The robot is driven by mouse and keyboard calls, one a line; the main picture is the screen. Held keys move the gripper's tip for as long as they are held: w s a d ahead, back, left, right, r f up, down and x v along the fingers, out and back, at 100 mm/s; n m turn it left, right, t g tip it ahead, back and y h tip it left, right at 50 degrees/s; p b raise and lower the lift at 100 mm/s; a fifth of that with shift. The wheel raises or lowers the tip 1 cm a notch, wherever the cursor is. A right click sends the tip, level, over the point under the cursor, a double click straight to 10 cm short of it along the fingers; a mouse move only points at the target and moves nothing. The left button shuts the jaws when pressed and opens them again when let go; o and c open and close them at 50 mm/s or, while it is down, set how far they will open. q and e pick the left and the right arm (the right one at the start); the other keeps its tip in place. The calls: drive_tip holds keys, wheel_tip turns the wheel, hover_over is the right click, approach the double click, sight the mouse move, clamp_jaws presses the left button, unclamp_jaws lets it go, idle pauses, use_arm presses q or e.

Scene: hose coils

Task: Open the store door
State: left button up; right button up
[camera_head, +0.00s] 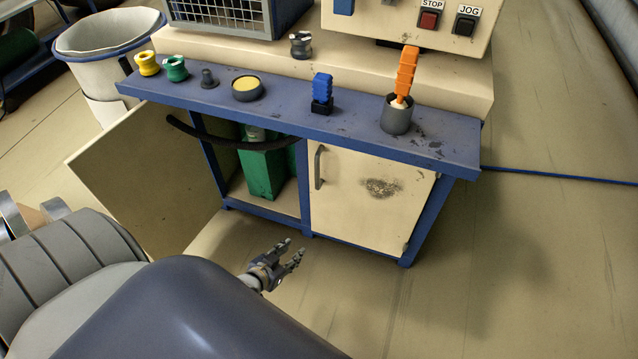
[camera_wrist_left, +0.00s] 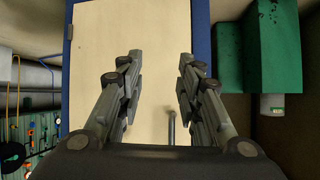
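The cabinet's right door (camera_head: 365,195) is a cream panel with a dark worn patch, and it sits shut in its blue frame. Its vertical grey bar handle (camera_head: 319,167) is near its left edge. The cabinet's left door (camera_head: 150,180) stands swung wide open to the left. My left gripper (camera_head: 295,250) is open and empty, below and left of the shut door in the head view. In the left wrist view a cream panel (camera_wrist_left: 150,60) fills the gap between the spread fingers, and a bar handle (camera_wrist_left: 171,128) shows low between them. My right gripper is out of view.
A green container (camera_head: 265,172) stands in the open left compartment. The blue ledge (camera_head: 280,118) above carries small fittings, a cup and blue and orange pieces. A dark curved hose (camera_head: 230,143) hangs below it. A white bin (camera_head: 108,45) is at left.

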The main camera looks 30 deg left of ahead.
use_arm(q)
drive_tip(key=w+a+r+t+b, duration=0.2)
drive_tip(key=w+r+t+b, duration=0.1)
drive_tip(key=w+r+b, duration=0.15)
drive_tip(key=t+b, duration=0.3)
approach(316, 174)
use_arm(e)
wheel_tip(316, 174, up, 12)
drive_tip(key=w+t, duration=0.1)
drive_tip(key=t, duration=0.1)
use_arm(q)
drive_tip(key=shift+n, duration=0.4)
drive_tip(key=w+b, duration=0.1)
drive_tip(key=w, duration=0.4)
drive_tip(key=shift+w+f+b, duration=0.1)
drive_tip(key=shift+b, duration=0.2)
drive_tip(key=w+b, duration=0.1)
drive_tip(key=w, duration=0.3)
drive_tip(key=shift+w+a, duration=0.15)
drive_tip(key=shift+w, duration=0.6)
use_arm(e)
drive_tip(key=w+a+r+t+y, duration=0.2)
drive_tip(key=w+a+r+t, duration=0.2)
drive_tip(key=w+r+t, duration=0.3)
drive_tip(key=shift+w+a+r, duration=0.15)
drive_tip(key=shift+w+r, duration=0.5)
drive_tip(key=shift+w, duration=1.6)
use_arm(q)
clamp_jaws()
